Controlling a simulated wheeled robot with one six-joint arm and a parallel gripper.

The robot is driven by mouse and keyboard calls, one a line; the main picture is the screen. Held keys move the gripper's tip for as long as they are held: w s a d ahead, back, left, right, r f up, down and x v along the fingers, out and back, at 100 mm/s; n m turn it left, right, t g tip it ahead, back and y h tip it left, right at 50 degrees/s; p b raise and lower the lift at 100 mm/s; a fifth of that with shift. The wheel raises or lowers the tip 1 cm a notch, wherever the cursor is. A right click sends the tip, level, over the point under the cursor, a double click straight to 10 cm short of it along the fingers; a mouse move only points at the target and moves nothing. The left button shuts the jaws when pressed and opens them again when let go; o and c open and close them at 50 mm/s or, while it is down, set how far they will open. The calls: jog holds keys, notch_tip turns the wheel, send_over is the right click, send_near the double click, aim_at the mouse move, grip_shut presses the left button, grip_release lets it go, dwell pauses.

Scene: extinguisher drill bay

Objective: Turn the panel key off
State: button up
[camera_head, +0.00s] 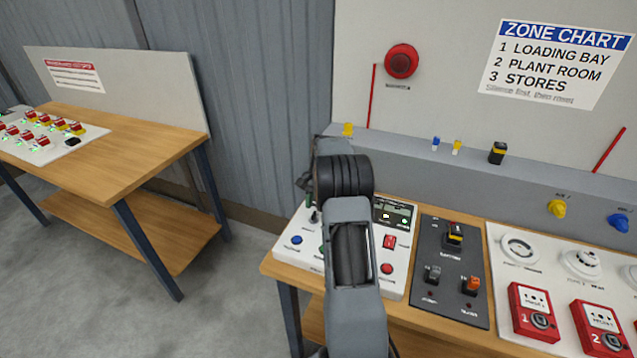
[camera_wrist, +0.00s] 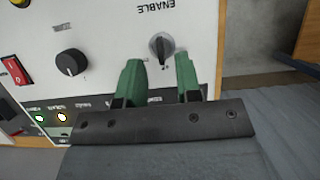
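The panel key is a grey key switch (camera_wrist: 161,46) beside the upside-down word ENABLE on the white panel (camera_wrist: 110,25). In the wrist view, its narrow grip points roughly up and down the picture. My gripper (camera_wrist: 159,70) is open, with its two green fingers on either side of the line to the key. The key shows in the gap just beyond the fingertips, and I cannot tell whether either finger touches it. In the head view, my arm hides much of the white panel (camera_head: 296,252) and most of my gripper.
A black knob (camera_wrist: 71,62) and a red switch (camera_wrist: 15,70) lie left of the key in the wrist view. A dark switch panel (camera_head: 455,300) and red boxes (camera_head: 533,312) stand to the right in the head view. Another wooden table (camera_head: 130,150) is at left.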

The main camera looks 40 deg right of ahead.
jog(key=v, duration=1)
jog(key=shift+r, duration=0.3)
notch_tip(320, 180, down, 5)
jog(key=n+h, duration=0.1)
jog(key=n, duration=0.1)
jog(key=s+a+r+n+t+h, duration=0.1)
jog(key=s+a+r+n+t, duration=0.1)
jog(key=s+a, duration=0.5)
jog(key=s+a+r+n+t+h, duration=0.1)
jog(key=s+a+r+n+t, duration=0.1)
jog(key=s+a, duration=0.5)
jog(key=s+a+r+n+t+h, duration=0.1)
jog(key=s+a+r+n, duration=0.3)
jog(key=a, duration=1)
jog(key=s+n+t, duration=0.1)
jog(key=s, duration=0.2)
jog(key=shift+n+t, duration=0.3)
jog(key=shift+t, duration=0.1)
jog(key=shift+s, duration=0.1)
